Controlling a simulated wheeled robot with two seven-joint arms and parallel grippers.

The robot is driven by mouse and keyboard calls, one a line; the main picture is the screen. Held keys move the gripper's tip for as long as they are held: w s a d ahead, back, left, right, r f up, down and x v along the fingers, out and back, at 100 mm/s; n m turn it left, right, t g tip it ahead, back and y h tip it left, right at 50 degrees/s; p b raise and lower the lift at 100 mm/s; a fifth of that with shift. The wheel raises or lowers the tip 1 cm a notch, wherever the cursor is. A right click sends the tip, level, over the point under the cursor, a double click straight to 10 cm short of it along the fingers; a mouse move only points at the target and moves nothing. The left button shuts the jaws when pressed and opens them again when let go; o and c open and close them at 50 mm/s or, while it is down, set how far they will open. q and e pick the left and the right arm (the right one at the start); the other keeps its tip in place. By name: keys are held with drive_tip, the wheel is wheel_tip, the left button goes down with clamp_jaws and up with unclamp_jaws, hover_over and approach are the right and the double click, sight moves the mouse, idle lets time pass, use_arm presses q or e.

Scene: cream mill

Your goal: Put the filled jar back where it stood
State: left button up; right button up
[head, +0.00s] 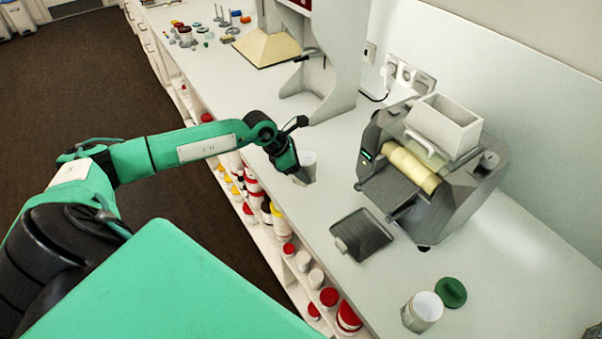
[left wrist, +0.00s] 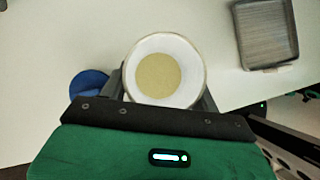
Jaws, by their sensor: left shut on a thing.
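My left gripper (head: 296,172) is shut on a white, open-topped jar (head: 307,164) at the counter's front side. In the left wrist view the jar (left wrist: 189,55) sits between the fingers, its mouth facing the camera. Beige contents (left wrist: 158,80) show inside it. I cannot tell whether its base touches the counter. A blue lid (left wrist: 88,85) lies on the counter close beside the jar, partly hidden by the gripper. My right gripper is in neither view.
The roller mill (head: 440,185) stands right of the jar, with a dark tray (head: 361,236) in front. Another white jar (head: 423,310) and a green lid (head: 451,292) are at the near end. A tall white machine (head: 340,60) stands behind. Open shelves hold several jars below.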

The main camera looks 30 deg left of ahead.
use_arm(q)
wheel_tip(320, 180, down, 4)
drive_tip(key=shift+r+p, duration=0.2)
drive_tip(key=shift+p, duration=0.35)
drive_tip(key=shift+f, duration=0.15)
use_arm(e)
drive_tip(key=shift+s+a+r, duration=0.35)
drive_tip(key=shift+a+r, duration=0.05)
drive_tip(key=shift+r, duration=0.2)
use_arm(q)
drive_tip(key=shift+f, duration=0.1)
drive_tip(key=o, duration=1)
drive_tip(key=shift+c, duration=0.2)
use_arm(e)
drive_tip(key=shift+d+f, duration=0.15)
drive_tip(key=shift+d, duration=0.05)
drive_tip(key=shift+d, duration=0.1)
